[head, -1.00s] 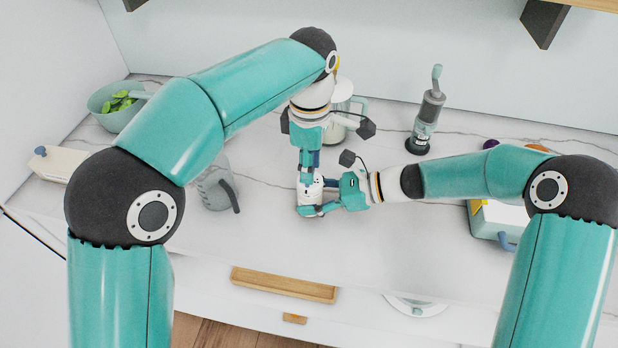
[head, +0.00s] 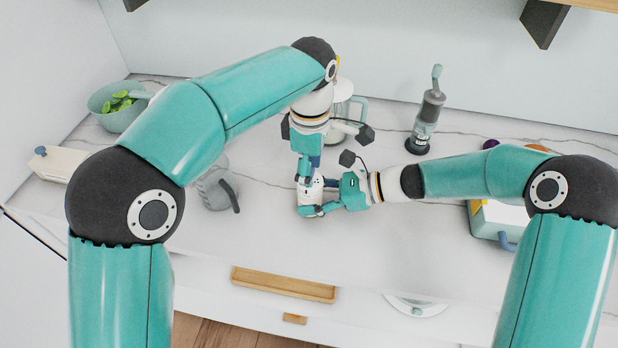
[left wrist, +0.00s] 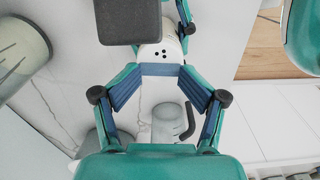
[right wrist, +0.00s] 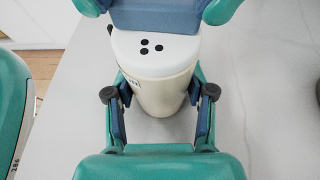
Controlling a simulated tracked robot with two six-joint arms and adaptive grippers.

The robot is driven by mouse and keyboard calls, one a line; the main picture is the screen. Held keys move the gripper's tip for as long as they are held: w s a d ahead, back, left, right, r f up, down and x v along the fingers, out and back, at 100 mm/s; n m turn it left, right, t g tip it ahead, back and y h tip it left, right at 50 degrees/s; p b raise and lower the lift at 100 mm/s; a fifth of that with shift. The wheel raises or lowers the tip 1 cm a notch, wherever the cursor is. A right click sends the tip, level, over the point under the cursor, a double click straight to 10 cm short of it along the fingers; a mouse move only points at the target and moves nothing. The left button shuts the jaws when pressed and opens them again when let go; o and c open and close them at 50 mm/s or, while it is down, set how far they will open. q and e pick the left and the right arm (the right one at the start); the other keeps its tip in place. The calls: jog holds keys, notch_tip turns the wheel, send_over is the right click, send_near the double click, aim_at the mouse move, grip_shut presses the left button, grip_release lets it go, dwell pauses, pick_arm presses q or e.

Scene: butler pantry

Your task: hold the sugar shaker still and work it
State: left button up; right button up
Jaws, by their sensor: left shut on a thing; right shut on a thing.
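The sugar shaker (head: 311,194) stands upright on the marble counter, partly hidden by my grippers. In the right wrist view it has a cream body (right wrist: 165,92) and a white top (right wrist: 140,46) with three black dots. The dotted top also shows in the left wrist view (left wrist: 160,52). My left gripper (head: 305,180) comes down from above and is shut on the upper part. My right gripper (head: 318,208) reaches in from the right, low down, and is shut around the body. Its fingers lie on either side of the body in the right wrist view (right wrist: 159,108).
A green bowl (head: 105,95) is at the back left. A grey grinder (head: 428,118) and a pale box (head: 497,222) are to the right. The counter front is clear.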

pick_arm(q)
jog(key=shift+f, duration=0.1)
jog(key=n, duration=0.5)
jog(key=shift+c, duration=0.2)
jog(key=n, duration=0.5)
pick_arm(e)
jog(key=shift+s, duration=0.1)
pick_arm(q)
jog(key=shift+o, duration=1.3)
jog(key=shift+c, duration=1.2)
jog(key=shift+w+r, duration=0.1)
jog(key=shift+r, duration=0.6)
jog(key=shift+c, duration=1.4)
jog(key=shift+r, duration=2.45)
pick_arm(e)
jog(key=o, duration=1.5)
